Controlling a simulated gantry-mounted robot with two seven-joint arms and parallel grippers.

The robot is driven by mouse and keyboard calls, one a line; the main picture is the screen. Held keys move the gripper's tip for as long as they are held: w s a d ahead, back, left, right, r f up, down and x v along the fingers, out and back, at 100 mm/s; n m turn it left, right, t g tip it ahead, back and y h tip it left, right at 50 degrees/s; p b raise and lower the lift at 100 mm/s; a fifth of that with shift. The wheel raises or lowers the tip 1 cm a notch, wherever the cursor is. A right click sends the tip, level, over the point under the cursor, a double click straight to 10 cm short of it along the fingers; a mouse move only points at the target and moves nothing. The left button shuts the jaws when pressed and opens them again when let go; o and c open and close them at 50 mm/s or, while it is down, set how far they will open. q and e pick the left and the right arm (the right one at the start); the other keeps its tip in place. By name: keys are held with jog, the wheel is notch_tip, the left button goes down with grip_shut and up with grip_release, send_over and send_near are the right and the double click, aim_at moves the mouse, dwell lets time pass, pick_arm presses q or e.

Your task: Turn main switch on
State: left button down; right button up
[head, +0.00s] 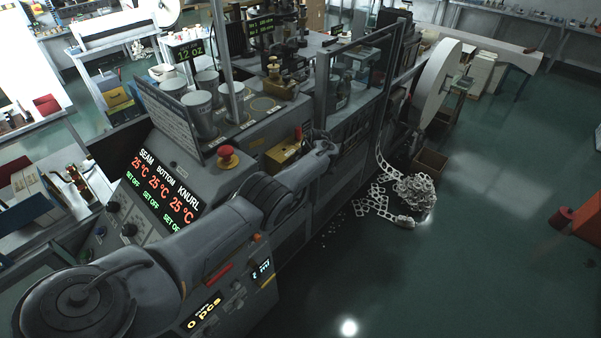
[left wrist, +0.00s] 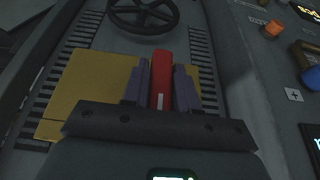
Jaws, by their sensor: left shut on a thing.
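The main switch shows as a red lever (left wrist: 162,80) in front of a yellow plate (left wrist: 88,88) in the left wrist view. In the head view the red lever (head: 298,133) rises above the yellow box (head: 282,152) on the machine's side. My left gripper (left wrist: 161,88) is shut on the red lever, with one dark finger on each side of it. In the head view my left arm reaches along the machine and ends at the gripper (head: 312,148) beside the lever; its fingers are hard to make out there. My right gripper is in neither view.
A red emergency button (head: 228,157) and a temperature display (head: 158,187) sit on the machine near my arm. A black handwheel (left wrist: 142,14) is beyond the lever. Scrap strip (head: 412,192) lies on the floor; the green floor (head: 470,260) at right is mostly clear.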

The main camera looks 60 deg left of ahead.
pick_arm(q)
jog(key=c, duration=1)
grip_release()
jog(key=shift+s+a, duration=0.1)
jog(key=shift+a, duration=0.1)
jog(key=shift+o, duration=0.2)
jog(key=shift+r, duration=0.1)
jog(key=p+v, duration=0.4)
jog(key=v, duration=0.6)
jog(key=shift+d+r, duration=0.2)
jog(key=shift+r, duration=0.05)
jog(key=shift+f, duration=0.1)
